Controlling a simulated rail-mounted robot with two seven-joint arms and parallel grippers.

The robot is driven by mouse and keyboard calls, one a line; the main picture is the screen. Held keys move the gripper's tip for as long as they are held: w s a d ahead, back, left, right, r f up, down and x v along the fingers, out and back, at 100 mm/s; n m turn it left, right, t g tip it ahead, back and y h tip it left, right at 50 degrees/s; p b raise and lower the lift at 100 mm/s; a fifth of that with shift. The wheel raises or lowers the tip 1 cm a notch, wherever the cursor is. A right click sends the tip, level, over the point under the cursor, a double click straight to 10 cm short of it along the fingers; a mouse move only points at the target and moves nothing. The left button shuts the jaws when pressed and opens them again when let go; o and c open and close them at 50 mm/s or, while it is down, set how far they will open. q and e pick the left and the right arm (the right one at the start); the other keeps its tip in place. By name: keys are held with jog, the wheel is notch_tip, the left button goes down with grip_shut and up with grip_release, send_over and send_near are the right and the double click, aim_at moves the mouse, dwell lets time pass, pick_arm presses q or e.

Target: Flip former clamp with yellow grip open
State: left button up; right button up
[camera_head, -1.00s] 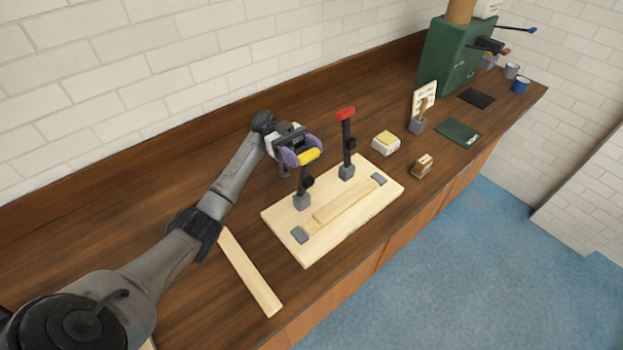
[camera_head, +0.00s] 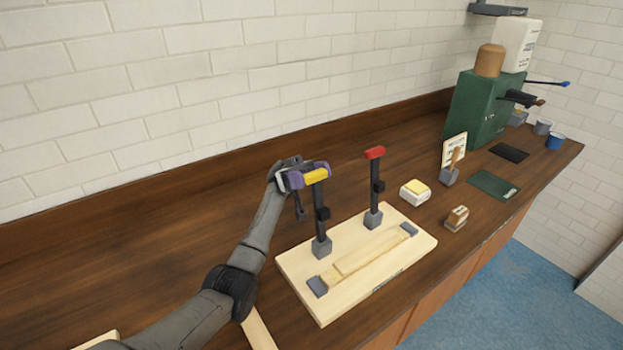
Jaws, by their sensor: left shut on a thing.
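The former clamp with the yellow grip (camera_head: 316,176) stands at the left of the pale former board (camera_head: 330,310), its dark lever upright above a grey base block. My left gripper (camera_head: 305,178) is shut on the yellow grip at the top of the lever, its purple fingers beside it. The clamp with the red grip (camera_head: 375,153) also stands upright, to the right on the same board. A wooden strip (camera_head: 365,255) lies on the board between two grey end blocks. My right gripper is not in view.
A butter-like block in a white dish (camera_head: 415,191), a small brush block (camera_head: 457,218) and a green mat (camera_head: 494,185) lie right of the board. A green machine (camera_head: 480,110) stands further back. The counter left of the board is mostly clear.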

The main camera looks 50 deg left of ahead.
pick_arm(q)
jog(key=shift+a, duration=0.1)
jog(key=o, duration=1.2)
jog(key=shift+a, duration=0.1)
jog(key=shift+o, duration=0.4)
jog(key=shift+a+f, duration=0.3)
jog(key=shift+a, duration=0.05)
jog(key=b+v, duration=0.5)
jog(key=v, duration=0.1)
jog(key=shift+a, duration=0.2)
jog(key=shift+f, duration=0.15)
